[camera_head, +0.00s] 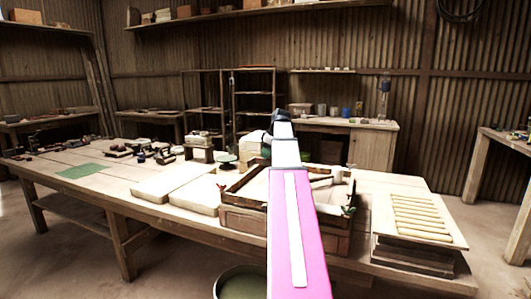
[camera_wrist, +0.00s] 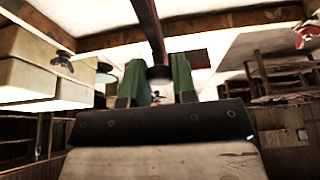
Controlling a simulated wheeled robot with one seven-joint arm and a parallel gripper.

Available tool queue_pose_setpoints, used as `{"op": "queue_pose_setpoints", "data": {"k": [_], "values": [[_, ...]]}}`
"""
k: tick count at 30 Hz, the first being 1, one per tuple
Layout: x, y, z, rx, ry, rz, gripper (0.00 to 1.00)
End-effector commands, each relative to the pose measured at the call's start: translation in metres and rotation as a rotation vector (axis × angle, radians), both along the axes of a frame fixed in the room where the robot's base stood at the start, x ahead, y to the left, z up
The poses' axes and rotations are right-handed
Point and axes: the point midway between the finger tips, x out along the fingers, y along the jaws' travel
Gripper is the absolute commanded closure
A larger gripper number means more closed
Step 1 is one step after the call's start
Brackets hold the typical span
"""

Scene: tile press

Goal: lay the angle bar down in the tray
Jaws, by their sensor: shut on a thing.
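My gripper (camera_head: 282,116) is at the far end of my raised pink arm in the head view. In the wrist view its two green fingers (camera_wrist: 160,88) are closed around a dark, narrow piece. This looks like the angle bar (camera_wrist: 153,34), running from between the fingers toward the top edge; its profile is not clear. A wooden-framed box, seemingly the tray (camera_head: 243,217), stands on the bench behind my arm, which hides its middle. A wooden rail that may be its rim (camera_wrist: 215,23) crosses the wrist view behind the bar. I cannot tell how far apart they are.
Pale slabs (camera_head: 155,184) lie left of the box; pale blocks also show in the wrist view (camera_wrist: 28,80). A board with pale rods (camera_head: 420,216) is at the right end of the bench. A green mat (camera_head: 82,171) lies far left. Small red-and-green parts flank the box.

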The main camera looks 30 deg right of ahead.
Motion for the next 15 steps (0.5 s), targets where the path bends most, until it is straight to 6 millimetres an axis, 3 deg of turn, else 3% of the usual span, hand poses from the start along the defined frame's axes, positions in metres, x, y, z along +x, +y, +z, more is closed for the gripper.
{"op": "queue_pose_setpoints", "data": {"k": [15], "values": [[0.0, 0.001, -0.037, 0.0, 0.0, 0.001, 1.0]]}}
